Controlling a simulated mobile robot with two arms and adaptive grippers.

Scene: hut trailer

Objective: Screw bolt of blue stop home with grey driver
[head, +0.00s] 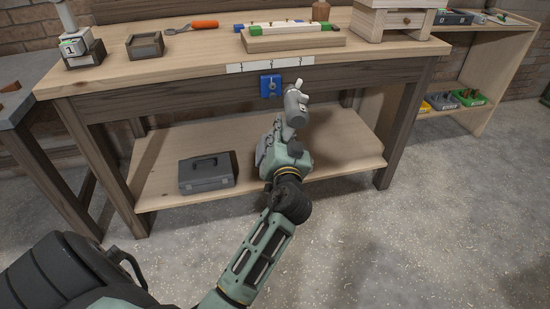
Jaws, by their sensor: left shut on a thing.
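The blue stop (264,85) is a small blue plate on the front apron of the wooden workbench, below a white strip marked 1, 2, 3. A small metallic bolt (271,86) shows at its middle; how far it stands out is too small to tell. My left gripper (289,128) is shut on the grey driver (296,104), just below and right of the blue stop. The driver points up and stands apart from the bolt in the picture; its depth gap is unclear. The fingers are partly hidden by the gripper body. My right gripper is out of view.
The workbench (190,75) has a lower shelf with a grey toolbox (206,173). On top are an orange-handled tool (204,25), a small tray (145,46) and a board with coloured ends (290,41). A shelf with bins (468,97) stands right. The floor in front is clear.

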